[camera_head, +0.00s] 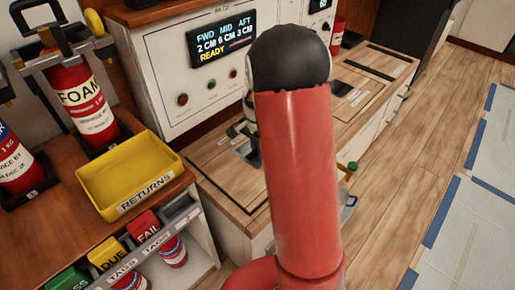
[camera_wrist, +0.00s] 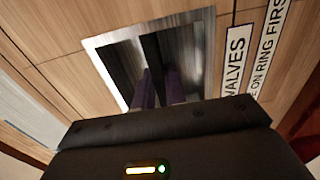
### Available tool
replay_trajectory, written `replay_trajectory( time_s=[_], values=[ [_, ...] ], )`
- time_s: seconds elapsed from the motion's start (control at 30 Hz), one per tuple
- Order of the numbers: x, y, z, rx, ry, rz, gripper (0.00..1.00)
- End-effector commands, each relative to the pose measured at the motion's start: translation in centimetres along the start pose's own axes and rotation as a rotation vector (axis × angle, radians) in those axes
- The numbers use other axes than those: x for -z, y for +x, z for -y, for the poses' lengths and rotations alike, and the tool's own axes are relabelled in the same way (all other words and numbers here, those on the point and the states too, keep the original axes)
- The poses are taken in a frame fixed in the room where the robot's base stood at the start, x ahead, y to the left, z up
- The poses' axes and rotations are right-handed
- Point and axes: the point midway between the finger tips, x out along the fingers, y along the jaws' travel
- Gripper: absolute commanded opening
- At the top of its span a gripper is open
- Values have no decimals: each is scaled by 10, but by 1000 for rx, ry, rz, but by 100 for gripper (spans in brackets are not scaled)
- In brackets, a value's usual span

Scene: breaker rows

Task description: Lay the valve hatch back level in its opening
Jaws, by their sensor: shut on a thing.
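The valve hatch (camera_head: 222,165) is a wooden panel in the bench top, partly hidden behind my red arm in the head view. In the wrist view its wood (camera_wrist: 55,80) fills the background, with a silver recessed pull plate (camera_wrist: 118,72) and a white VALVES label (camera_wrist: 236,60) to the right. My gripper (camera_wrist: 162,82) has its dark purple fingers down at the plate, shut on the hatch's pull. The ring itself is not clearly visible. The hatch looks close to flat; I cannot tell whether it is fully level.
A yellow RETURNS tray (camera_head: 130,180) and a foam extinguisher (camera_head: 85,98) stand left. A panel with a lit display (camera_head: 222,42) rises behind the hatch. Tag slots (camera_head: 145,240) are at lower left. Wooden floor (camera_head: 420,150) is clear at right, beside taped sheets (camera_head: 470,230).

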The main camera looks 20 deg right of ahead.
Motion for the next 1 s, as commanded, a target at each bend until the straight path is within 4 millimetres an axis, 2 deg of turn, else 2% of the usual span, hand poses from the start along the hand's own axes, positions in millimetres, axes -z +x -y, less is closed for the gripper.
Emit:
replay_trajectory(
  time_s=[0.23, 0.27, 0.4, 0.47, 0.77, 0.87, 1.0],
  values=[
    [1, 7, 1, 3, 0, -2, 0],
    [1, 6, 1, 4, 0, -2, 14],
    [0, 6, 1, 3, 0, -2, 32],
    [0, 6, 0, 2, 0, -1, 38],
    [0, 5, 0, -1, 0, 1, 38],
    [0, -7, 1, 3, 0, -2, 38],
    [0, -32, 1, 5, -1, -3, 38]
  ],
)
